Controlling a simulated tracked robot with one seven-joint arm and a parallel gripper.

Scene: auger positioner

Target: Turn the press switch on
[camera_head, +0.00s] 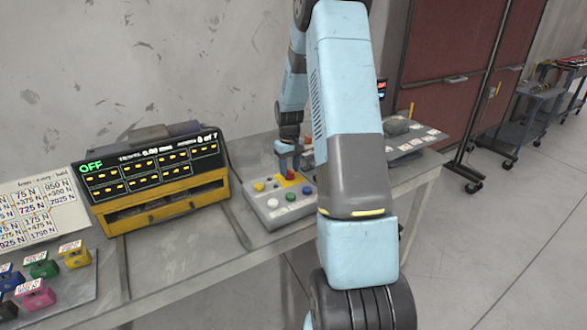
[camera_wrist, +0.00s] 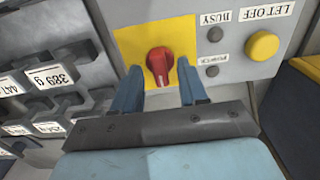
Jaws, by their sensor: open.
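The press switch is a red rotary knob (camera_wrist: 160,62) on a yellow plate (camera_wrist: 127,43) in the wrist view. Its handle points roughly up and down in that picture. My gripper (camera_wrist: 160,70) is open, with one blue finger on each side of the knob. Gaps show on both sides, and I cannot tell how deep the fingers reach. In the head view my gripper (camera_head: 288,163) is over the grey control box (camera_head: 273,216), at its yellow and red switch (camera_head: 290,177). The display (camera_head: 150,163) reads "OFF" in green.
A yellow button (camera_wrist: 263,45) labelled LET OFF and the dark BUSY lamp (camera_wrist: 214,34) sit right of the knob. Labelled weights (camera_wrist: 47,77) are at left. In the head view, white (camera_head: 290,197) and green (camera_head: 291,208) buttons sit on the box. Colored blocks (camera_head: 44,268) lie at left.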

